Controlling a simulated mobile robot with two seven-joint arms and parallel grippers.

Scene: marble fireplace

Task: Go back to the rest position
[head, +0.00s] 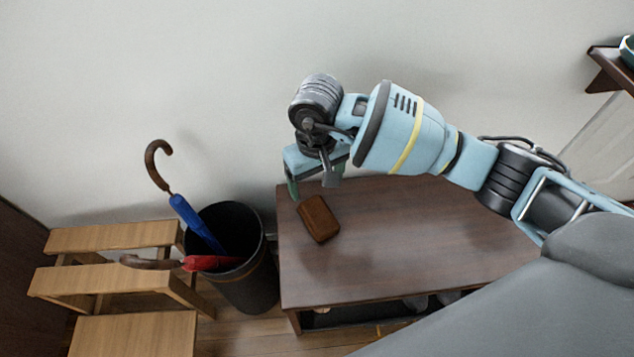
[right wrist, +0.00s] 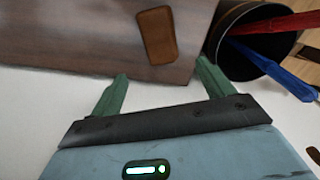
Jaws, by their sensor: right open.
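My right gripper (head: 311,182) is above the left end of a dark wooden bench (head: 420,240), near the wall. In the right wrist view its two green fingers (right wrist: 160,85) are spread apart with nothing between them. A brown leather-like case (head: 318,219) lies flat on the bench just below the gripper, apart from it. The case also shows beyond the fingers in the right wrist view (right wrist: 157,35). My left gripper is in neither view.
A black bin (head: 250,285) left of the bench holds a blue umbrella (head: 195,222) and a red umbrella (head: 210,262). A wooden step stool (head: 130,335) stands farther left. A dark shelf (head: 608,70) juts out at upper right. The bench's middle is clear.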

